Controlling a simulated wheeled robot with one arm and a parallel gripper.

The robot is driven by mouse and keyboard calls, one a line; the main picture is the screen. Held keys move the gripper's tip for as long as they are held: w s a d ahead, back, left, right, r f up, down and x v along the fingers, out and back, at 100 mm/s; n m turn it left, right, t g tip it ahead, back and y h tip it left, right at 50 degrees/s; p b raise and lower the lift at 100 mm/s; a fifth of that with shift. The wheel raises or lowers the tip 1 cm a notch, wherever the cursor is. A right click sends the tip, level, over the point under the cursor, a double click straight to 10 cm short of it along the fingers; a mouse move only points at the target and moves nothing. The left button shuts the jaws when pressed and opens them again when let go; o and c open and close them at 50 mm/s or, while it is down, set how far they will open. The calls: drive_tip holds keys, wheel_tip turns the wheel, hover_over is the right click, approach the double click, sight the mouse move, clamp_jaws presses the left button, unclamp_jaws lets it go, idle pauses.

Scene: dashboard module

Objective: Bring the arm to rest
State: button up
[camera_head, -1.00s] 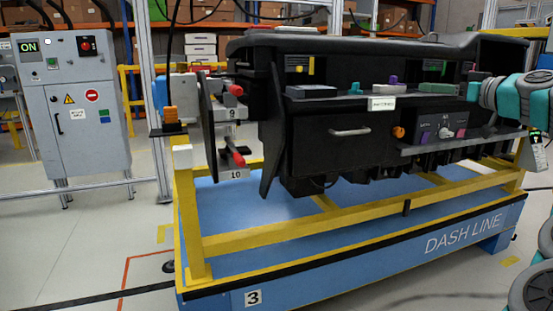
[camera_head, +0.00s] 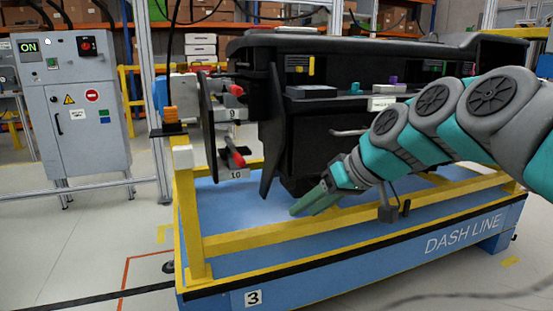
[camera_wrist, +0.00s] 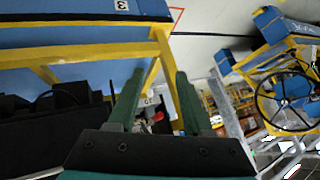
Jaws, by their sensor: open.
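My gripper (camera_head: 312,203) is open and empty. In the head view its green fingers point down and left, in front of the lower part of the black dashboard module (camera_head: 300,130) and above the blue cart. In the wrist view the two green fingers (camera_wrist: 158,95) stand apart with nothing held between them. My arm reaches in from the right and hides the right part of the dashboard, including some of its controls. I cannot tell the exact gap between my fingers and the dashboard.
The yellow frame rail (camera_head: 290,232) of the blue cart (camera_head: 350,264) runs close to my gripper. A grey control cabinet (camera_head: 75,115) stands at the left. Red-tipped pegs (camera_head: 237,158) stick out at the dashboard's left side. The floor in front of the cabinet is clear.

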drive_tip(key=s+d+f+m+g+h, duration=0.2)
drive_tip(key=s+d+f+g+h, duration=0.1)
drive_tip(key=s+f, duration=0.8)
drive_tip(key=s+d+f+m+g+h, duration=0.3)
drive_tip(key=s+d+f, duration=0.2)
drive_tip(key=s+f, duration=0.7)
drive_tip(key=s, duration=0.6)
drive_tip(key=shift+s+d+g+h, duration=0.25)
drive_tip(key=shift+d+g+h, duration=0.05)
drive_tip(key=shift+d+h, duration=0.1)
drive_tip(key=shift+a+f, duration=0.1)
